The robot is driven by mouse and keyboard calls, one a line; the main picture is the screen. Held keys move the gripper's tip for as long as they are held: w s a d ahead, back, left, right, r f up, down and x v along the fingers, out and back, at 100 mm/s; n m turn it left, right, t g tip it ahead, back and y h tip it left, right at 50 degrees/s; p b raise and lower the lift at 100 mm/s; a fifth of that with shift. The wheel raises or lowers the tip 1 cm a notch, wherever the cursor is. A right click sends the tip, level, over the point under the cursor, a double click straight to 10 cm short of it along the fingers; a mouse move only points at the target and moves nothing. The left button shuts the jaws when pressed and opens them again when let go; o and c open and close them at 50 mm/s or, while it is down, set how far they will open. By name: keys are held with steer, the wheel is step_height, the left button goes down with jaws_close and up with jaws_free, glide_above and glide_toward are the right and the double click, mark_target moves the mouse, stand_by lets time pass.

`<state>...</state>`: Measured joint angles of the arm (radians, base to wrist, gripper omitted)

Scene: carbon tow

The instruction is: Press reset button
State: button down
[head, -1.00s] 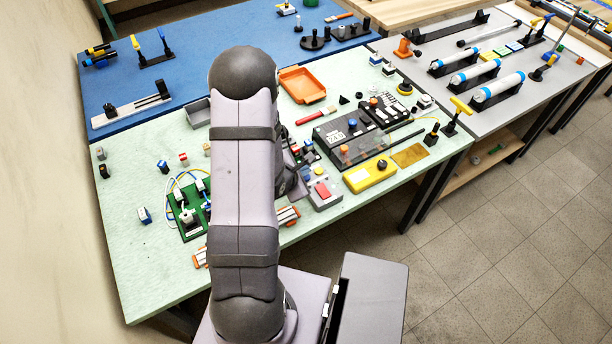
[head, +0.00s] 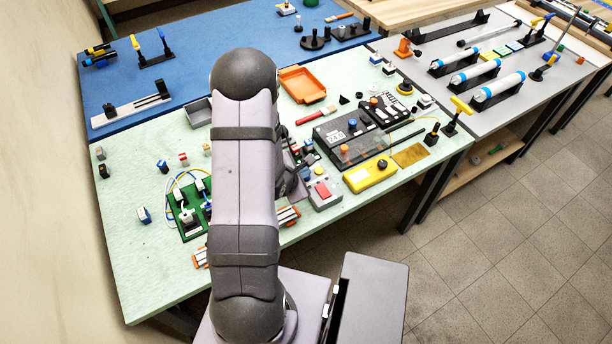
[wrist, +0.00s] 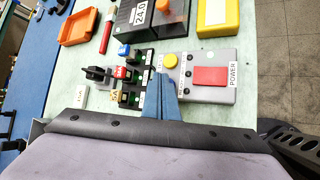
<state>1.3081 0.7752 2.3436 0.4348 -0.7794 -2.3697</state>
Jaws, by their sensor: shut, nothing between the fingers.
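A grey control box (wrist: 208,94) carries a red rocker marked POWER (wrist: 211,76) and a round yellow button (wrist: 170,61). No label reading reset is legible. In the head view the same grey box (head: 327,201) with its red rocker (head: 322,189) is beside my arm, near the table's front. My gripper (wrist: 158,82) shows in the wrist view as blue fingers, shut and empty. Its tips appear at the box's left edge, just below the yellow button in the picture. Whether they touch anything, I cannot tell. In the head view my arm hides the gripper.
A row of black modules (wrist: 133,78) stands left of the fingers. A black unit with a 24.0 display (wrist: 139,13) and a yellow box (wrist: 218,17) lie beyond. An orange tray (head: 302,84) and green wired board (head: 190,214) are also on the pale green table.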

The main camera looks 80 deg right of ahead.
steer(key=shift+f, duration=0.45)
stand_by(0.6)
steer(key=shift+r, duration=0.1)
steer(key=shift+r+p, duration=0.7)
steer(key=shift+r, duration=0.05)
steer(key=shift+r, duration=0.1)
step_height(320, 180, up, 5)
steer(key=p, duration=0.5)
stand_by(0.3)
steer(key=shift+m, duration=0.3)
stand_by(0.5)
